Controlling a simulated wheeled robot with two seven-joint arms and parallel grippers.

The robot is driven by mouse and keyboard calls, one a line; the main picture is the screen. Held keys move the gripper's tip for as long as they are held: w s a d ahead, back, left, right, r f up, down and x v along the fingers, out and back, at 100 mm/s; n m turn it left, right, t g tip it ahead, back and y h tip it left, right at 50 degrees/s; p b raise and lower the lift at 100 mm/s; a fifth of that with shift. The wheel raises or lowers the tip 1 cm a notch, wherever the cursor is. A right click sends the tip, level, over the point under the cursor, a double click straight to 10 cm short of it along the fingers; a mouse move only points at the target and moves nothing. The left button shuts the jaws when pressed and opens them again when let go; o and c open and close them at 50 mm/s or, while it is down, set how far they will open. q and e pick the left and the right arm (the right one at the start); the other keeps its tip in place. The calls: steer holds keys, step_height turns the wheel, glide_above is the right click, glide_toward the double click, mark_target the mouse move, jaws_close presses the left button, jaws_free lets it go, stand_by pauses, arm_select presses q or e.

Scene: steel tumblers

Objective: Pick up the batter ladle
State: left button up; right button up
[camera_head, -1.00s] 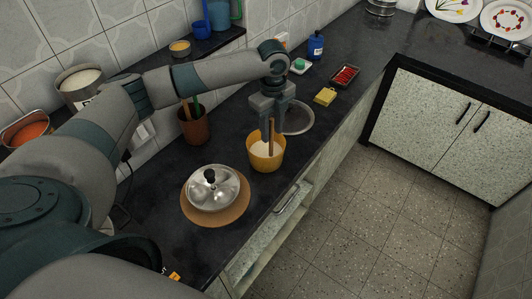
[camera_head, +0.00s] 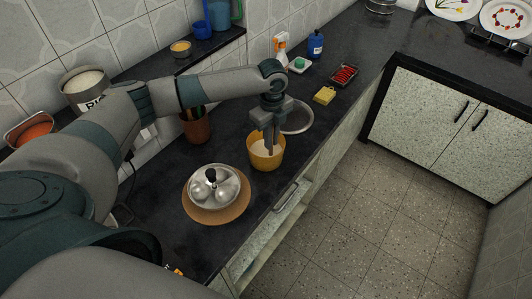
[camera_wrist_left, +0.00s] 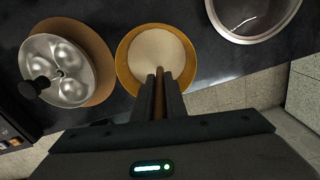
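The batter ladle (camera_wrist_left: 159,94) stands in a yellow tub (camera_head: 265,161) of pale batter on the dark counter. Only its brown handle shows; its lower end is hidden in the batter. My left gripper (camera_head: 272,149) points down over the tub. In the left wrist view, its two dark fingers (camera_wrist_left: 160,92) are close together, one on each side of the handle, and look shut on it. The tub also shows in the left wrist view (camera_wrist_left: 125,70). My right gripper is not in view.
A steel idli plate stack with a black knob (camera_head: 212,186) sits on a round brown board (camera_head: 215,216), left of the tub. A round sink basin (camera_head: 297,118), yellow sponge (camera_head: 324,95), blue bottle (camera_head: 315,46) and brown utensil holder (camera_head: 196,127) are nearby.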

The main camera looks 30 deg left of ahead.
arm_select(q)
jaws_close()
steer(key=shift+r, duration=0.1)
steer(key=shift+r+b, duration=0.3)
steer(key=shift+r, duration=0.25)
step_height(320, 180, up, 8)
steer(key=shift+f+b, duration=0.25)
steer(key=shift+b, duration=1)
steer(key=shift+r, duration=0.65)
steer(key=shift+d, duration=0.1)
